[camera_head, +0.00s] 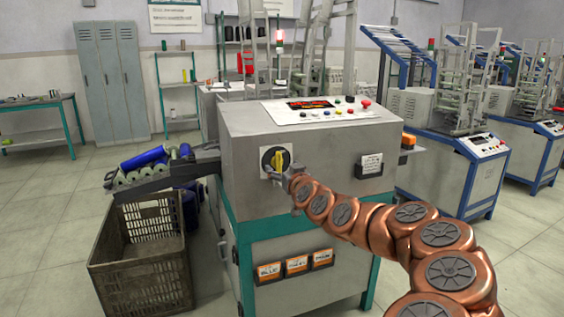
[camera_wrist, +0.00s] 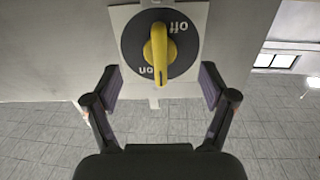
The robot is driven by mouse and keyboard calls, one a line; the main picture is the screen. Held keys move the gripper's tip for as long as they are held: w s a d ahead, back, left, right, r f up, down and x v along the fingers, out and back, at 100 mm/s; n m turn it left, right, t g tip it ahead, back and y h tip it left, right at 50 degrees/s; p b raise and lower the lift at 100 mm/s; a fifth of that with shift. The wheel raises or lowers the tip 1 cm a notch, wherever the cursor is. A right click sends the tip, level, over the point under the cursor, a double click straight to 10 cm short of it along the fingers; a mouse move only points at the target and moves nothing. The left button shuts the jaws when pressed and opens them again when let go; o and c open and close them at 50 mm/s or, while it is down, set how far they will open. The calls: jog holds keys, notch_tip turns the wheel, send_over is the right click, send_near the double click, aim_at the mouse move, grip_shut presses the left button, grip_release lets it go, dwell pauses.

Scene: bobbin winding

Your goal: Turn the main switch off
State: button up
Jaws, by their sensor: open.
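The main switch (camera_head: 279,160) is a yellow handle on a round black dial, set on the front of the grey machine. In the wrist view the yellow handle (camera_wrist: 159,50) stands close to vertical in the picture, and the dial's "on" and "off" marks appear upside down. "Off" is at upper right and "on" at lower left; I cannot tell which one the handle indicates. My gripper (camera_wrist: 160,84) is open and empty, its two fingers spread left and right below the handle. In the head view my gripper (camera_head: 278,176) partly covers the switch's lower edge.
The machine's top panel (camera_head: 318,111) carries several buttons, including a red one (camera_head: 366,104). A tray of blue bobbins (camera_head: 146,158) sticks out at left above a crate (camera_head: 143,262). Open floor lies in front at left.

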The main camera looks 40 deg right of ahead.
aim_at(280, 165)
jog(key=shift+w+d+p, duration=0.3)
jog(key=shift+w, duration=0.35)
jog(key=shift+b+x, duration=0.45)
jog(key=shift+x, duration=0.75)
jog(key=shift+c, duration=0.3)
jog(key=shift+f, duration=0.1)
jog(key=c, duration=1.5)
